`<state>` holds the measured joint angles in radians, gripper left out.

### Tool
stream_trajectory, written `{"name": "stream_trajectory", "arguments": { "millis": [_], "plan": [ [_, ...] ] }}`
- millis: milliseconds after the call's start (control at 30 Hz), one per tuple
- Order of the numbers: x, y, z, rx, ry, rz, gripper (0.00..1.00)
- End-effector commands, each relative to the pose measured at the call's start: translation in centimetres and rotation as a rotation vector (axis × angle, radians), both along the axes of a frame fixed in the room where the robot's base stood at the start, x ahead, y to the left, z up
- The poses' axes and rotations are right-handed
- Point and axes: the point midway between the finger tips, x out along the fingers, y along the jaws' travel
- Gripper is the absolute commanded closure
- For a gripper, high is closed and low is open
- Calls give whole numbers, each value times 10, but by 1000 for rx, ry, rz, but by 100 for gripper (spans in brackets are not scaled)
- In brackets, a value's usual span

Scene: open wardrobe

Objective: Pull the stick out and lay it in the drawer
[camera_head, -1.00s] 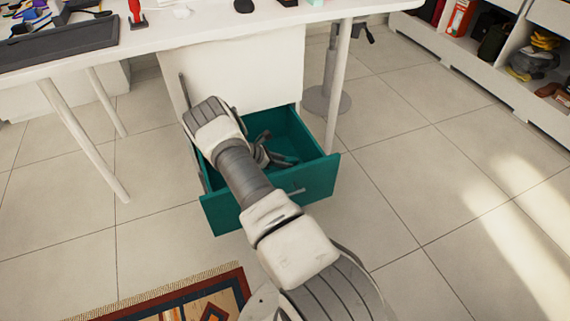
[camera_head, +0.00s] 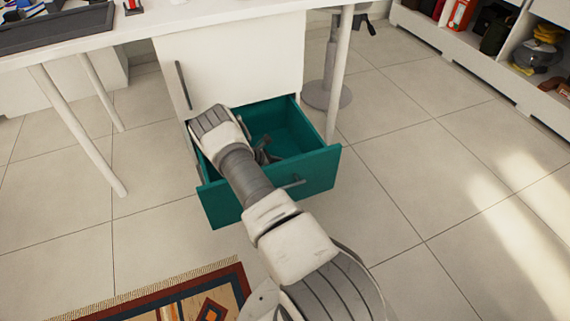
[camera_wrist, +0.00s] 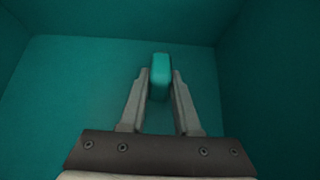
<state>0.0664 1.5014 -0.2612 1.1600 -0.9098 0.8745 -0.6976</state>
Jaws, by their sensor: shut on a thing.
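The teal drawer (camera_head: 318,171) under the white desk is pulled open. My gripper (camera_head: 263,157) is inside it, partly hidden by my arm in the head view. In the wrist view my gripper (camera_wrist: 160,84) points at the teal drawer floor (camera_wrist: 75,85). Its two grey fingers are shut on a short, lighter turquoise piece, the stick (camera_wrist: 160,66), whose end shows between the fingertips. Whether the stick touches the drawer floor cannot be told. In the head view the stick cannot be made out.
A white cabinet front (camera_head: 235,65) with a dark handle stands above the drawer. Desk legs (camera_head: 85,140) flank the cabinet on both sides. A patterned rug (camera_head: 190,295) lies at the front. Shelves (camera_head: 500,65) stand at the far right; the tiled floor between is clear.

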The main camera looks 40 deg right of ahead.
Motion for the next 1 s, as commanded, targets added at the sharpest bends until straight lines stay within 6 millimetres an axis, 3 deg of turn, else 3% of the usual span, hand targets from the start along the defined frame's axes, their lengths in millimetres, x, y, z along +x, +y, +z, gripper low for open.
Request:
{"name": "stream_trajectory", "arguments": {
  "millis": [133, 167, 333, 567, 667, 1000],
  "plan": [
    [0, 0, 1, 0, 0, 0, 100],
    [0, 0, 1, 0, 0, 0, 66],
    [0, 0, 1, 0, 0, 0, 35],
    [0, 0, 1, 0, 0, 0, 32],
    [0, 0, 1, 0, 0, 0, 14],
    [0, 0, 1, 0, 0, 0, 14]
  ]
}}
